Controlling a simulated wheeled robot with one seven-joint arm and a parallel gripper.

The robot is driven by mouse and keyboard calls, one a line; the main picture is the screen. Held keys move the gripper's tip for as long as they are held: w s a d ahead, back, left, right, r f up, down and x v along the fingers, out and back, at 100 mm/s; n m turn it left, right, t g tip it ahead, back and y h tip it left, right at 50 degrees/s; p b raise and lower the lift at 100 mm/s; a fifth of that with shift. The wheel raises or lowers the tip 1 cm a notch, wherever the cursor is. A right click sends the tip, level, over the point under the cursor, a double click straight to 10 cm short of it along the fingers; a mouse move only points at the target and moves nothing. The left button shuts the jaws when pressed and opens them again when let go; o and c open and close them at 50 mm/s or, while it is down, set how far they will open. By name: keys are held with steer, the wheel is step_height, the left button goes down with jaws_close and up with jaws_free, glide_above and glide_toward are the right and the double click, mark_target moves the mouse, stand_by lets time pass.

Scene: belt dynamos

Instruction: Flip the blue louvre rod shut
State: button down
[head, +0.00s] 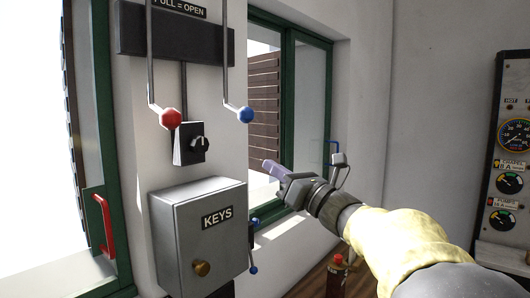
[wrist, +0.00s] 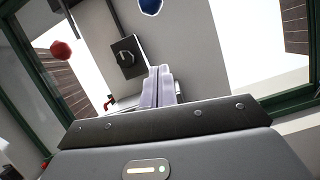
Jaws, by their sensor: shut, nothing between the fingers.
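The blue louvre rod is a thin grey rod hanging from a dark bar on the wall. It ends in a blue knob (head: 245,115), which also shows at the top edge of the wrist view (wrist: 150,6). My gripper (head: 272,168) is below and slightly right of the knob in the head view, apart from it. Its pale fingers (wrist: 158,85) are together and empty. The dark bar (head: 170,35) carries a sign whose visible part reads "PULL = OPEN". A matching rod with a red knob (head: 170,118) hangs to the left.
A black switch box (head: 190,144) and a grey KEYS cabinet (head: 200,235) are on the wall below the rods. Green-framed windows (head: 288,95) flank this wall, with brown slats (head: 263,100) outside. A gauge panel (head: 510,150) stands at the right.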

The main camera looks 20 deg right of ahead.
mark_target(237, 112)
steer(key=w+a+r+p, duration=0.4)
steer(key=w+r+p, duration=0.3)
steer(key=p, duration=0.2)
steer(key=shift+w, duration=0.15)
stand_by(0.4)
